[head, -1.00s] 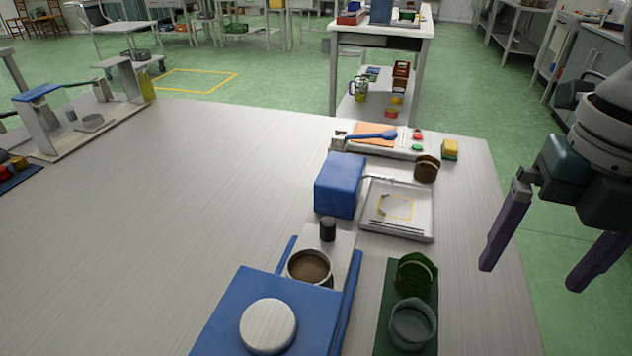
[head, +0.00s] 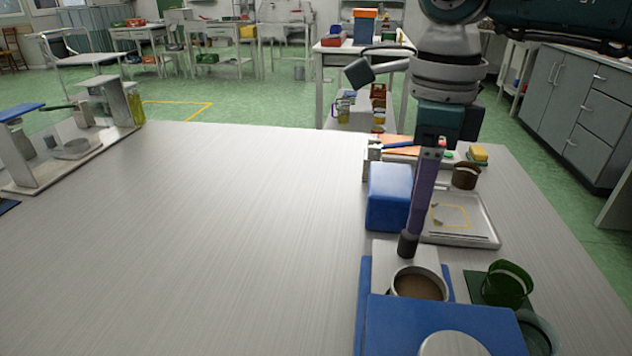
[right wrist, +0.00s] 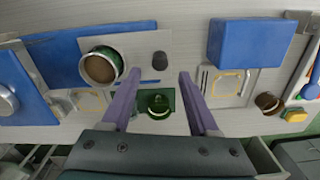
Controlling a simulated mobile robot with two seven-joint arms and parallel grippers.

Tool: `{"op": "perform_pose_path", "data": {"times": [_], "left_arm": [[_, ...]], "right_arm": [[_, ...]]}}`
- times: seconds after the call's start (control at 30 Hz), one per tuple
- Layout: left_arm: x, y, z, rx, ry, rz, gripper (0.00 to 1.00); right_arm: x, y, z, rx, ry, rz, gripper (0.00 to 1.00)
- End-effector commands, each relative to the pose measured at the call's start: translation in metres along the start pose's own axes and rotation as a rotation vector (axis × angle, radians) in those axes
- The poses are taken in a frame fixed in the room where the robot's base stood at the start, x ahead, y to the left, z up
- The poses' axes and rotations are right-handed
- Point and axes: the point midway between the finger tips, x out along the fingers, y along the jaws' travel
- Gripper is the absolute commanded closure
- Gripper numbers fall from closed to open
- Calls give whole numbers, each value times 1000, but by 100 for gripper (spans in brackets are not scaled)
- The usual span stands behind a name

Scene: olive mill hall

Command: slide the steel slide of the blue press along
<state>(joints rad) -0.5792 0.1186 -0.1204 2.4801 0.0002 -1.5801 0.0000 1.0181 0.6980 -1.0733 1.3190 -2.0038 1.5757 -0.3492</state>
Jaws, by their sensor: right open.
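The blue press (head: 440,318) stands at the near right of the table, with a pale round cap (head: 453,345) on top. Its steel slide (head: 385,251) sticks out at the far side and bears a dark upright knob (head: 407,243) and a round cup (head: 419,283) with brown contents. The slide also shows in the right wrist view (right wrist: 138,45). My right gripper (head: 416,228) points down at the knob, one finger overlapping it in the head view. In the right wrist view my open gripper (right wrist: 160,73) has the knob (right wrist: 160,61) centred between its fingertip lines, not gripped. My left gripper is out of view.
A blue box (head: 388,196) and a pale tray (head: 455,217) stand just beyond the slide. A green container (head: 507,284) stands right of the press, a brown pot (head: 466,176) farther back.

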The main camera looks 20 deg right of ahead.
Motion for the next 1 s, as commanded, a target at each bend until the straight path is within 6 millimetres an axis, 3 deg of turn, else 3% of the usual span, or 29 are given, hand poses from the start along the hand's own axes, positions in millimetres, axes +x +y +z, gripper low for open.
{"op": "perform_pose_path", "data": {"times": [0.1, 0.3, 0.67, 1.0], "left_arm": [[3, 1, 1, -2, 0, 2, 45], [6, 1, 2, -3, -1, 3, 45], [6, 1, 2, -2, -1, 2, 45], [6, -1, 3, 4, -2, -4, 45]], "right_arm": [[25, 1, 0, 1, 2, 3, 39], [50, 0, 0, 1, 0, 1, 39], [55, 0, 0, 0, 0, -1, 39], [55, 0, 0, 1, 0, -1, 78]]}}
